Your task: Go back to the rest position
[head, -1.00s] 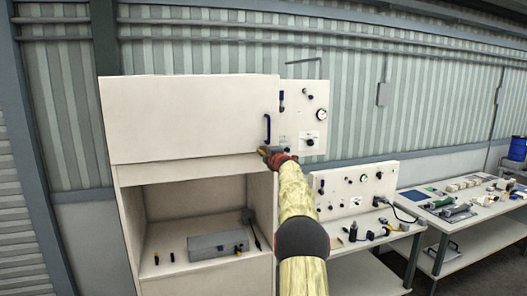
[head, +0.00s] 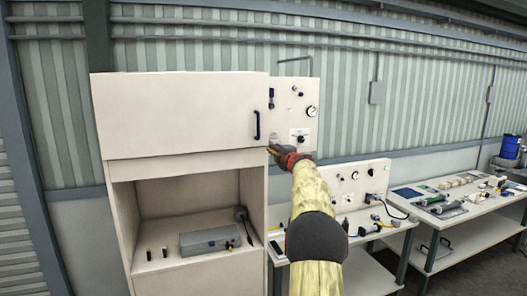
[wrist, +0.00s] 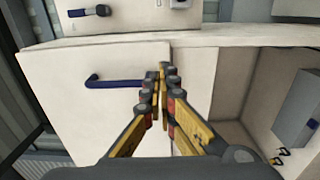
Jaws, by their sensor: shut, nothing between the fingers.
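My gripper (head: 274,150) is at the end of my yellow-sleeved arm, by the right edge of the white cabinet (head: 180,165). In the wrist view my gripper (wrist: 161,72) has its fingertips together with nothing between them. The cabinet's upper door (head: 180,115) is shut and carries a blue handle (head: 257,125). In the wrist view the blue handle (wrist: 108,80) lies left of the fingers; its end passes close to the fingertips, and I cannot tell whether they touch.
A grey box (head: 210,240) sits in the open lower bay. A panel with a gauge (head: 311,111) stands right of the door. A workbench with a knobbed panel (head: 355,185) and another bench (head: 480,225) with tools are to the right.

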